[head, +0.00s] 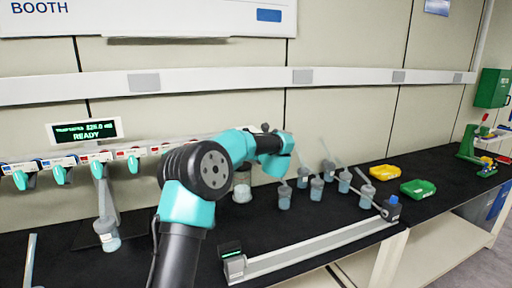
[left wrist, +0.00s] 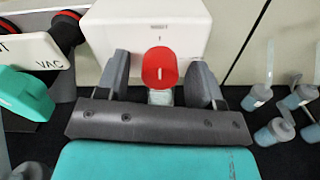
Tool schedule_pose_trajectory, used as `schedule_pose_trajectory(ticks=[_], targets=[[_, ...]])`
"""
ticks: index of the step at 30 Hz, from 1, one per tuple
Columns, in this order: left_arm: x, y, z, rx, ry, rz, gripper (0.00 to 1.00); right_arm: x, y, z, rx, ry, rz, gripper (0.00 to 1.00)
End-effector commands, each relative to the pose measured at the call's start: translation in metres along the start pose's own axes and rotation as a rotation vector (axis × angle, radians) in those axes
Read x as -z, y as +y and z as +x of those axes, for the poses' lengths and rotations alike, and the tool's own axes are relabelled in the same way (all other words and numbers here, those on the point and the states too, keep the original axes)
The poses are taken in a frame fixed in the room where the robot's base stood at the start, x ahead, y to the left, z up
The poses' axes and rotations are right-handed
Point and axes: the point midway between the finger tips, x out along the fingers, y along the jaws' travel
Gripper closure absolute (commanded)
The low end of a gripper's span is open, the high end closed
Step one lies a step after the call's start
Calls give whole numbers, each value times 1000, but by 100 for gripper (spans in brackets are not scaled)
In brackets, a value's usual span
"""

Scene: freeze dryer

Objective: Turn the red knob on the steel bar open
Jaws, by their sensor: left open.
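The red knob (left wrist: 158,68) shows in the left wrist view, on the front of a white housing (left wrist: 120,32). It is oval, with a short pale upright mark on its face. My left gripper (left wrist: 160,62) is open, with one dark finger on each side of the knob. Gaps show between knob and fingers, and I see no contact. In the head view the bar (head: 155,150) with several teal knobs runs along the wall at the left. My left arm hides its right part there, and the red knob cannot be made out. My right gripper is not in view.
A display (head: 85,131) reading READY stands above the bar. A teal knob (left wrist: 25,95) sits left of the gripper. Several grey-capped flasks (head: 316,188), a yellow bin (head: 385,172) and a green bin (head: 418,188) stand to the right. A long rail (head: 310,248) lies along the front edge.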

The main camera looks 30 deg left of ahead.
Motion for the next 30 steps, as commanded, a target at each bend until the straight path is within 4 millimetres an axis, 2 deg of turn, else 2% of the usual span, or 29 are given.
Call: schedule_pose_trajectory(ticks=[9, 24, 30], targets=[[0, 0, 2, 1, 0, 0, 40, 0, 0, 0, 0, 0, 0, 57], [0, 0, 2, 0, 0, 0, 88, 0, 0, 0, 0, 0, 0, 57], [0, 0, 2, 1, 0, 8, 88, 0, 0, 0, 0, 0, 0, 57]])
